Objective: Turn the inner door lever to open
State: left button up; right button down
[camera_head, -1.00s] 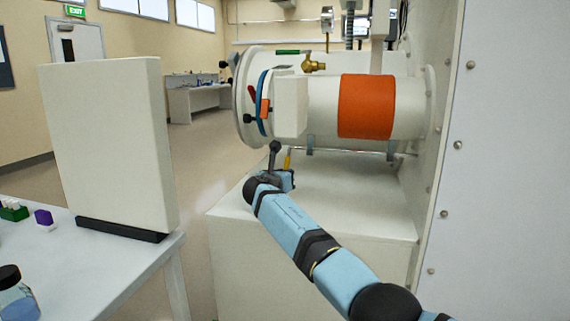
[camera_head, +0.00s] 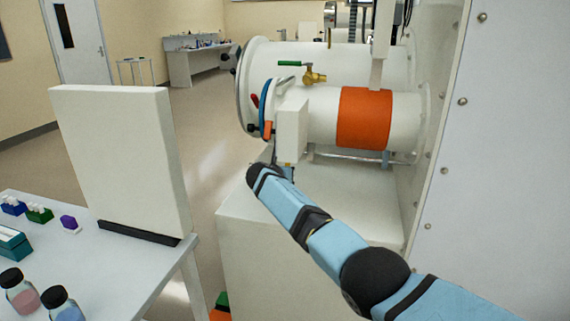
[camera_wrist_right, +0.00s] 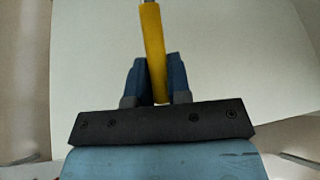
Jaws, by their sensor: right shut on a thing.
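In the right wrist view, a yellow lever (camera_wrist_right: 153,40) with a grey metal end at the top stands slightly tilted between the two dark blue fingers of my right gripper (camera_wrist_right: 157,62). The gripper is shut on it. In the head view my right gripper (camera_head: 284,172) is low beside the white box at the end of the small white chamber (camera_head: 322,113), mostly covered by my own wrist. The yellow lever cannot be made out there. My left gripper is not in view.
The small chamber has an orange band (camera_head: 364,118) and a blue-rimmed door (camera_head: 266,110). A larger chamber (camera_head: 345,66) with a green-handled valve (camera_head: 290,64) lies behind it. A white cabinet (camera_head: 265,260) stands below. A table (camera_head: 110,260) with an upright panel (camera_head: 122,155) and bottles is at left.

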jog(key=shift+r+p, duration=0.35)
jog(key=shift+p, duration=0.05)
jog(key=c, duration=1.1)
grip_release()
jog(key=shift+f, duration=0.1)
jog(key=shift+s, duration=0.1)
